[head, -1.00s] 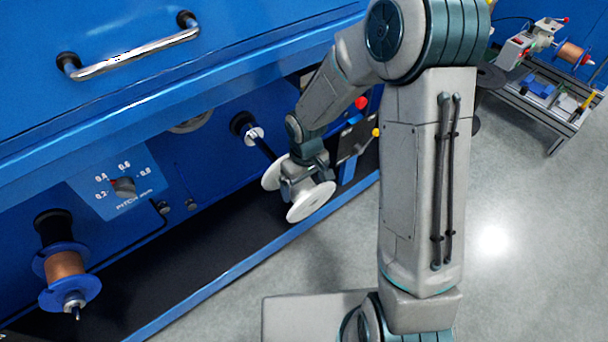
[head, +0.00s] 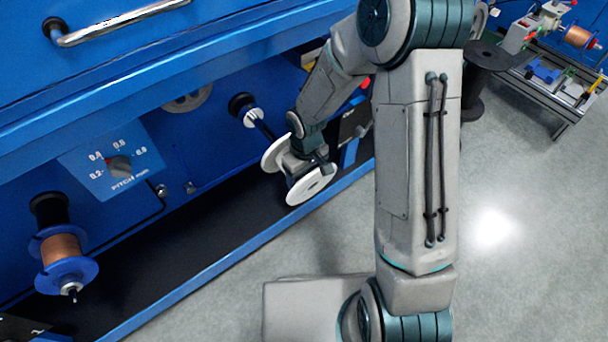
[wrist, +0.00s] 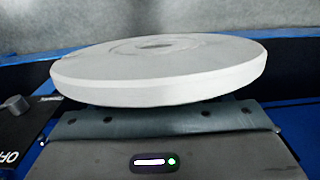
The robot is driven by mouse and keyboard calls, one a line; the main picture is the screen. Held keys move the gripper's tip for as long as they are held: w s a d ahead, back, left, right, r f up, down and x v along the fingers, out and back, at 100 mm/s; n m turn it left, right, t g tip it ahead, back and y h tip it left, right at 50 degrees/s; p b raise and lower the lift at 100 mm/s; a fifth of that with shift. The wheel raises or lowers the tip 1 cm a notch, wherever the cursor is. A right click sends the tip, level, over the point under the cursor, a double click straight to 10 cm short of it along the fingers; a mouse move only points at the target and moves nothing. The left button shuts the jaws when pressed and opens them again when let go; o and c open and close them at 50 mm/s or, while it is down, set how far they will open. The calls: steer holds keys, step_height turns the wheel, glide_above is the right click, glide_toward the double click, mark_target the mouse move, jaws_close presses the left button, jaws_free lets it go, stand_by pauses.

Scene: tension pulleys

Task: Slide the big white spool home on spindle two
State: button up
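The big white spool (head: 304,190) is in my gripper (head: 297,168), in front of the blue machine. My gripper sits between its two flanges and appears shut on the middle; the fingertips are hidden. In the wrist view the near white flange (wrist: 160,88) and its centre hole fill the upper middle. The far flange and my gripper hide whether the spindle tip is inside the bore. No spindle number is legible.
A copper-wound spool (head: 63,250) with blue flanges is on another spindle at left. A pitch dial (head: 119,167) is on the panel. A dark trough with a blue front rail (head: 215,251) runs below. A black reel (head: 487,65) stands at right; the grey floor is open.

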steer(key=shift+d+r+g+h+p, duration=0.1)
steer(key=shift+r+g+h+p, duration=0.6)
steer(key=shift+p, duration=1)
steer(key=shift+w, duration=0.1)
stand_by(0.4)
steer(key=shift+w+a, duration=0.8)
steer(key=shift+w, duration=0.3)
steer(key=shift+w+a, duration=0.1)
stand_by(0.5)
steer(key=shift+w+a+p, duration=0.2)
steer(key=shift+w+a, duration=0.2)
steer(key=shift+w, duration=0.2)
steer(key=shift+w+a+p, duration=0.15)
steer(key=shift+w+a, duration=0.2)
steer(key=shift+w, duration=0.2)
steer(key=shift+w+a, duration=0.1)
steer(key=shift+w, duration=0.1)
stand_by(0.5)
